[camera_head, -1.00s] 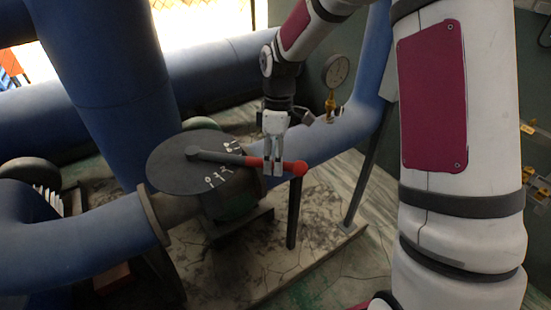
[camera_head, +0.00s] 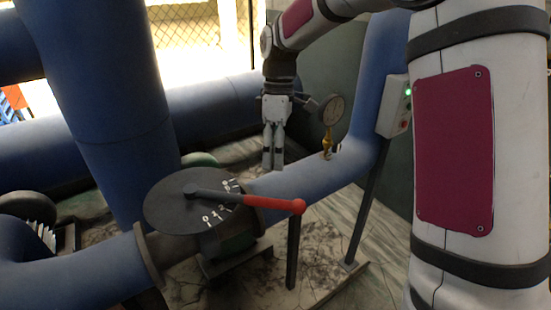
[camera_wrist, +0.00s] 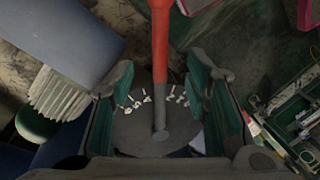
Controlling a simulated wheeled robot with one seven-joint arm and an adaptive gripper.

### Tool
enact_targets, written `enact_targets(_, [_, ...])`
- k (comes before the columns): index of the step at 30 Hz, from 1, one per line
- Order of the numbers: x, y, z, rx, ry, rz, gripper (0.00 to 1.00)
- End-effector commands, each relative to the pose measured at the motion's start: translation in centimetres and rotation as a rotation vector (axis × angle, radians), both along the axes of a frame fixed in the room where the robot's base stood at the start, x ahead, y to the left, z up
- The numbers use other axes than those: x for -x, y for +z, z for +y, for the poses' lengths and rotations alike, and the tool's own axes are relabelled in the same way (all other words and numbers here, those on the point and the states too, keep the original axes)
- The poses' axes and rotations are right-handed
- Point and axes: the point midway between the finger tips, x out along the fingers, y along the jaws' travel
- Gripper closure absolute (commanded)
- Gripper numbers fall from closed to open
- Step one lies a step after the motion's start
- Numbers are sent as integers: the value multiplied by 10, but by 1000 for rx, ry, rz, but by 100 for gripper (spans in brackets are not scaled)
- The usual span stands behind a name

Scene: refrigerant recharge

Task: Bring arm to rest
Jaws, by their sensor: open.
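My gripper (camera_head: 272,158) hangs pointing down, above and behind the red end of the valve lever in the head view. In the wrist view my gripper (camera_wrist: 165,95) shows its two fingers spread, with the red lever (camera_wrist: 160,45) between them in the picture and nothing held. The lever (camera_head: 262,203) has a dark arm and a red handle. It lies over a round dark dial plate (camera_head: 170,212) with white marks, pointing right. The dial plate also shows in the wrist view (camera_wrist: 135,135).
A blue pipe (camera_head: 300,182) runs right from the valve. A pressure gauge (camera_head: 333,110) on a brass fitting stands on it, close right of my gripper. A grey box with a green light (camera_head: 393,106) is on a post. A large blue pipe (camera_head: 100,90) rises at left.

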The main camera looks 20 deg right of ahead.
Motion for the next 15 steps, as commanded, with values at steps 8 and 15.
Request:
enact_targets(8, [1,0,0,1,-1,-1,57])
enact_targets(15, [26,29,1,59,-104,-63,57])
